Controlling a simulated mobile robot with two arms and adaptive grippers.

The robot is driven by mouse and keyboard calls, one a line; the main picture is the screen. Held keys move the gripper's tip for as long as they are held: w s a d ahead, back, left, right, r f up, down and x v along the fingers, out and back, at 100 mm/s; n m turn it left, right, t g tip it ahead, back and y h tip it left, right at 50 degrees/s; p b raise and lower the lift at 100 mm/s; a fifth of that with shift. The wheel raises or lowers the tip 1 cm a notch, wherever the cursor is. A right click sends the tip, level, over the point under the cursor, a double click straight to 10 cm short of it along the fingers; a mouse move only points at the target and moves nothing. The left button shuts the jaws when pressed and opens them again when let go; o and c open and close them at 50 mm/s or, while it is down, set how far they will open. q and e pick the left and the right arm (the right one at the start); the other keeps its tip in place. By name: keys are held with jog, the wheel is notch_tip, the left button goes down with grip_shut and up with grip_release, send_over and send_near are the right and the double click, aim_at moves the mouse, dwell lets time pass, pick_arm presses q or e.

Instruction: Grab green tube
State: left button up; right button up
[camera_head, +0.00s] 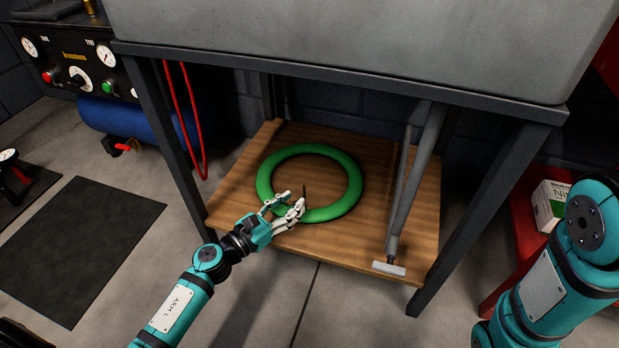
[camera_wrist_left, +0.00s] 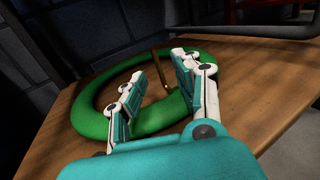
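The green tube (camera_head: 305,149) is a ring lying flat on the wooden shelf (camera_head: 345,240) under the bench, with a thin valve stem standing up at its near side. My left gripper (camera_head: 295,199) is at the near edge of the ring, its fingers spread apart. In the left wrist view the tube (camera_wrist_left: 88,122) runs below and between the open fingers (camera_wrist_left: 160,65), and the stem shows between the fingertips. I cannot tell whether the fingers touch the tube. My right arm shows at the right edge, but its gripper is out of the picture.
The bench's dark legs (camera_head: 483,215) frame the shelf. A grey metal pump-like stand (camera_head: 418,170) rises from the shelf's right side. A red hose (camera_head: 193,120) hangs at the left. A boxed item (camera_head: 549,204) sits on a red surface at right.

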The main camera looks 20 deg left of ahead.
pick_arm(q)
jog(key=x, duration=0.4)
jog(key=shift+w, duration=0.3)
jog(key=shift+c, duration=0.2)
jog(key=shift+a, duration=0.1)
grip_shut()
jog(key=shift+r, duration=0.1)
